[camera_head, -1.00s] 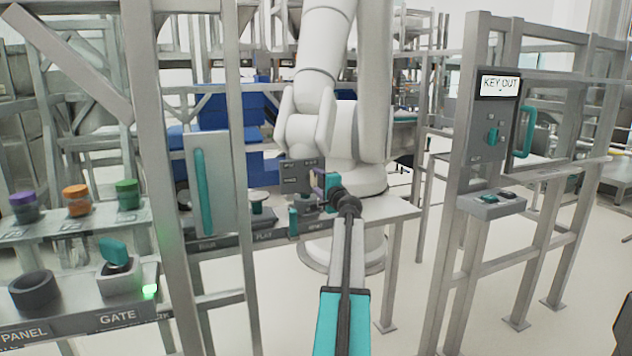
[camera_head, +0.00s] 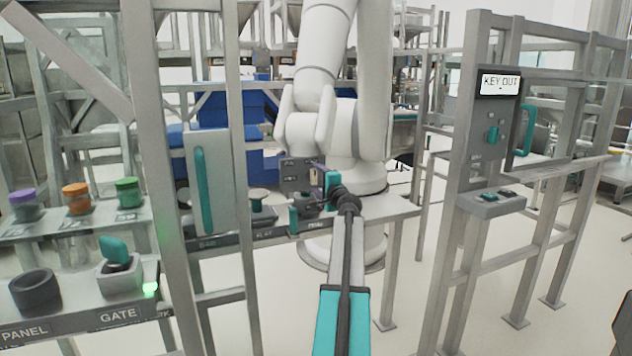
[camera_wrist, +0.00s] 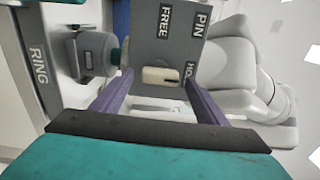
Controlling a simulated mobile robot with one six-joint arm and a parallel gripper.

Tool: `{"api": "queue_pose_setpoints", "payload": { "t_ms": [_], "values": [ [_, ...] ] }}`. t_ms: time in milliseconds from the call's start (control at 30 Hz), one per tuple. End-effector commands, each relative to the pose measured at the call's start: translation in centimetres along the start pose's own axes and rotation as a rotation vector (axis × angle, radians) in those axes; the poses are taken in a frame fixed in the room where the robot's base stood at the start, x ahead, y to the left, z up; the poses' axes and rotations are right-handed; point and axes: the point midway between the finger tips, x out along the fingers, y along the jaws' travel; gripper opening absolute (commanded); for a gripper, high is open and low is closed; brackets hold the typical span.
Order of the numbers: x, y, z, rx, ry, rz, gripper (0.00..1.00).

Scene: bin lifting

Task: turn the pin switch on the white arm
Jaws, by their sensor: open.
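The white arm (camera_head: 328,100) stands behind a bench. A grey switch box (camera_head: 297,172) shows in front of its lower part. In the wrist view the box (camera_wrist: 170,25) appears turned sideways, with the labels PIN, FREE and a partly hidden one starting with "HO". A cream switch lever (camera_wrist: 163,77) sticks out at its lower edge. My gripper (camera_wrist: 160,84) is open, its two purple fingers to the left and right of the lever. I cannot tell whether either finger touches it. In the head view my gripper (camera_head: 322,184) is small, close to the box and partly hidden by my arm.
A grey block with a teal part (camera_wrist: 97,53), by a RING label, sits close left of my fingers. Frame posts (camera_head: 190,180) stand left. A KEY OUT panel (camera_head: 490,130) stands right. Open floor lies between the bench and that panel.

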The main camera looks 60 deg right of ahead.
Motion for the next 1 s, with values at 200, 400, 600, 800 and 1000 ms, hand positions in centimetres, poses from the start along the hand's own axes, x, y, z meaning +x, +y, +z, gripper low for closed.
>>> {"api": "queue_pose_setpoints", "payload": {
  "t_ms": [200,400,600,800,1000],
  "values": [
    [-1.2,0.0,0.1,-0.001,0.0,0.0,0.67],
    [-3.2,0.1,0.1,-0.001,0.001,0.0,0.67],
    [-5.3,0.0,0.1,-0.001,0.001,0.0,0.67],
    [-7.4,0.0,0.1,0.0,0.001,-0.001,0.67],
    [-9.6,0.0,0.1,0.0,0.0,-0.001,0.67]
  ]
}}
